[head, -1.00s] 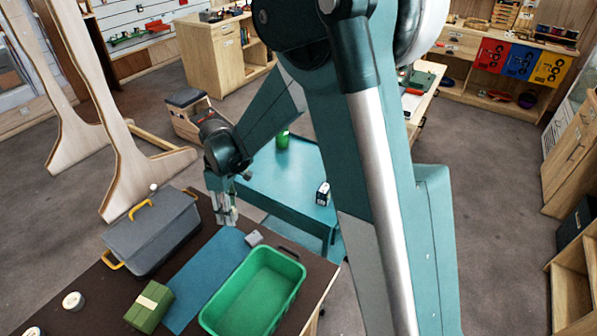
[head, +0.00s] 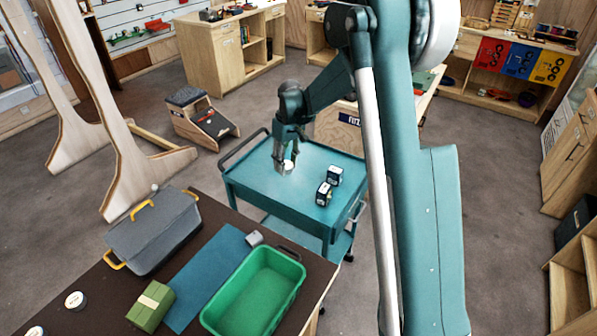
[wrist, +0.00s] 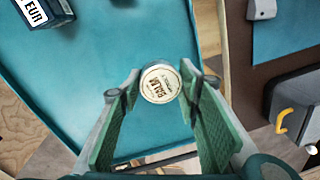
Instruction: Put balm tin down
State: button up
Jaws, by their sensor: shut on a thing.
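The balm tin (wrist: 161,83) is a small round tin with a pale lid lettered "BALM". My gripper (wrist: 158,88) is shut on it in the wrist view, with the tin between the fingertips. In the head view my gripper (head: 285,168) is over the teal cart (head: 255,192), and the tin (head: 288,166) shows only as a small pale spot at the fingertips. The cart top (wrist: 95,50) lies behind the tin in the wrist view. I cannot tell whether the tin touches it.
Two small dark boxes (head: 324,194) (head: 335,175) stand on the cart, right of my gripper. The cart's left part is clear. The dark table in front holds a grey case (head: 155,235), a green tray (head: 255,290), a blue mat (head: 205,270) and a green box (head: 150,306).

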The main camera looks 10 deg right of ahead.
jog(key=w+d+m, duration=0.1)
jog(key=w+d, duration=0.1)
jog(key=d, duration=0.4)
jog(key=shift+w+r+m, duration=0.2)
jog(key=shift+m, duration=0.1)
jog(key=shift+a+f, duration=0.1)
jog(key=shift+f, duration=0.05)
send_over(299, 182)
jog(key=shift+f, duration=3)
jog(key=shift+f, duration=1.9)
jog(key=shift+f+b, duration=0.15)
jog(key=shift+b, duration=0.2)
jog(key=o, duration=0.8)
jog(key=shift+c, duration=0.2)
jog(key=shift+o, duration=0.7)
